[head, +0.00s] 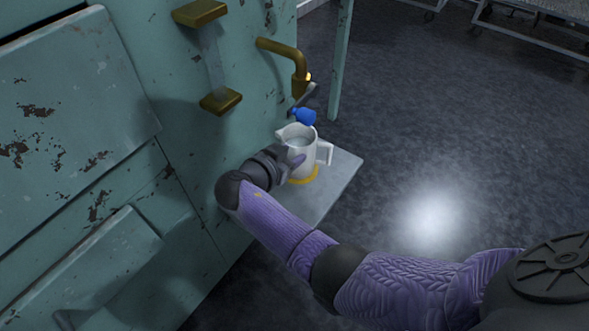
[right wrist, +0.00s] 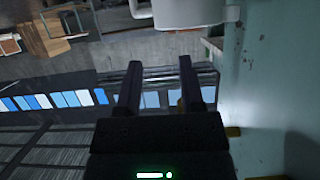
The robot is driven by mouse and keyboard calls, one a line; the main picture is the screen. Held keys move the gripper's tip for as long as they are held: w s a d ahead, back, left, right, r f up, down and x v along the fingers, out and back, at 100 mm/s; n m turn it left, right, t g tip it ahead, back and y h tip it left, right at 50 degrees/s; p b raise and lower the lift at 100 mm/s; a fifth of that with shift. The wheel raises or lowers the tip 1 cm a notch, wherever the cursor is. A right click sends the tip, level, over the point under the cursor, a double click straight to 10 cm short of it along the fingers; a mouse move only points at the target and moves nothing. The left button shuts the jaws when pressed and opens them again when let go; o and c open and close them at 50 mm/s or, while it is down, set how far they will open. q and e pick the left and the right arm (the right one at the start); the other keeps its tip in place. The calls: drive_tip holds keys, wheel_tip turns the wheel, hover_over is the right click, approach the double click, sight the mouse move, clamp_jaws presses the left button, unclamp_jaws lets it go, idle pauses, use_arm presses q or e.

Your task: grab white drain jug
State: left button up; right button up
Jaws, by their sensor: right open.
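The white drain jug (head: 302,142) stands upright on a small grey shelf (head: 335,182), with its handle toward the right. A yellow ring (head: 303,178) shows at its base. My right gripper (head: 292,157) is at the jug's near left side, and a finger covers part of its wall. Whether they touch cannot be told. In the right wrist view my right gripper (right wrist: 160,64) is open with nothing between its fingers. The white jug (right wrist: 190,12) shows there beyond the fingertips, at the top edge and cut off. My left gripper is not in view.
A brass tap (head: 295,65) with a blue piece (head: 303,116) hangs just above the jug. The worn green cabinet (head: 180,150) with brass handle (head: 221,101) stands close on the left. Open floor (head: 440,150) lies to the right.

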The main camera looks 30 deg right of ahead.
sight(315, 141)
drive_tip(key=b+x, duration=0.2)
drive_tip(key=x, duration=0.2)
drive_tip(key=b+x, duration=0.2)
drive_tip(key=x, duration=0.2)
drive_tip(key=shift+w+d+f, duration=0.1)
drive_tip(key=shift+d+f, duration=0.2)
drive_tip(key=shift+f, duration=0.1)
drive_tip(key=shift+d+r, duration=0.1)
drive_tip(key=shift+d, duration=0.05)
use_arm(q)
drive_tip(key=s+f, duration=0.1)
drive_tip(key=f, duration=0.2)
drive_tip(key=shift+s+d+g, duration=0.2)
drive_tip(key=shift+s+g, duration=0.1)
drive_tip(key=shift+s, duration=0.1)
use_arm(e)
drive_tip(key=shift+r, duration=0.1)
clamp_jaws()
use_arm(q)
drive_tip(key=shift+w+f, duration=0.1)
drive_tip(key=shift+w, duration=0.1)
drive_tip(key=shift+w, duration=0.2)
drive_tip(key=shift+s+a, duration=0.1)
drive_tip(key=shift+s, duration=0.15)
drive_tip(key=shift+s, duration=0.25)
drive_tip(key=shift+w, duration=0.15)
